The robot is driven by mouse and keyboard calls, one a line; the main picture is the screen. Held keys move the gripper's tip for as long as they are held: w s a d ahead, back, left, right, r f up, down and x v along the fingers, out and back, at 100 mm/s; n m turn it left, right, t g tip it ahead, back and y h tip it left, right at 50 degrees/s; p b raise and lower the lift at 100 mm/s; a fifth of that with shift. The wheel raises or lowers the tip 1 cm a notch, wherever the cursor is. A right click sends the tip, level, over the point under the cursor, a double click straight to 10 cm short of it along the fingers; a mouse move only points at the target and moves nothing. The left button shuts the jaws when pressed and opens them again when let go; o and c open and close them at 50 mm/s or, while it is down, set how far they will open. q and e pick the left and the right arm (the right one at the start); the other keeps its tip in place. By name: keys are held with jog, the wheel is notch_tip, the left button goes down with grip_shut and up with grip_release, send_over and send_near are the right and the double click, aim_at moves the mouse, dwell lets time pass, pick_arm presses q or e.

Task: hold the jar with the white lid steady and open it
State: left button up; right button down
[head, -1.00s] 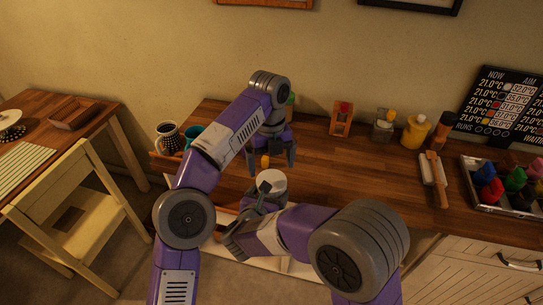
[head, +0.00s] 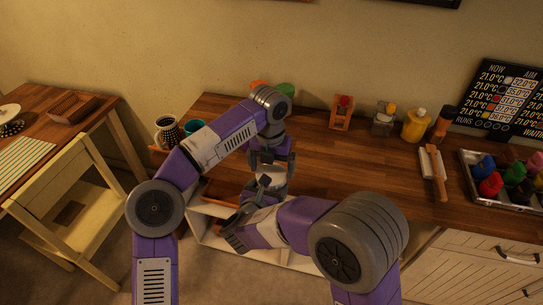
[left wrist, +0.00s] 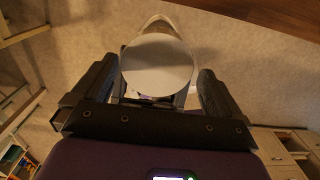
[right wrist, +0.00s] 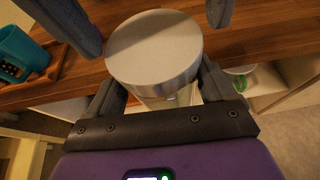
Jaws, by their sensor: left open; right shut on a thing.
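The jar's white lid (head: 272,177) shows at the front edge of the wooden counter, partly hidden by my grippers. My right gripper (right wrist: 158,92) is shut on the jar's clear body, just below the lid (right wrist: 155,45). My left gripper (head: 270,160) is open over the lid. In the left wrist view the round lid (left wrist: 157,65) lies between the spread fingers of my left gripper (left wrist: 158,95), with gaps on both sides. Those fingers also show at the top of the right wrist view, on either side of the lid. Most of the jar body is hidden.
Mugs, one patterned (head: 167,130) and one teal (head: 193,127), stand at the counter's left end. The counter's middle is clear (head: 345,165).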

pick_arm(q)
jog(key=shift+f, duration=0.8)
jog(key=shift+c, duration=0.5)
jog(key=shift+d, duration=0.1)
jog(key=c, duration=0.7)
jog(key=o, duration=0.8)
jog(key=shift+r, duration=0.1)
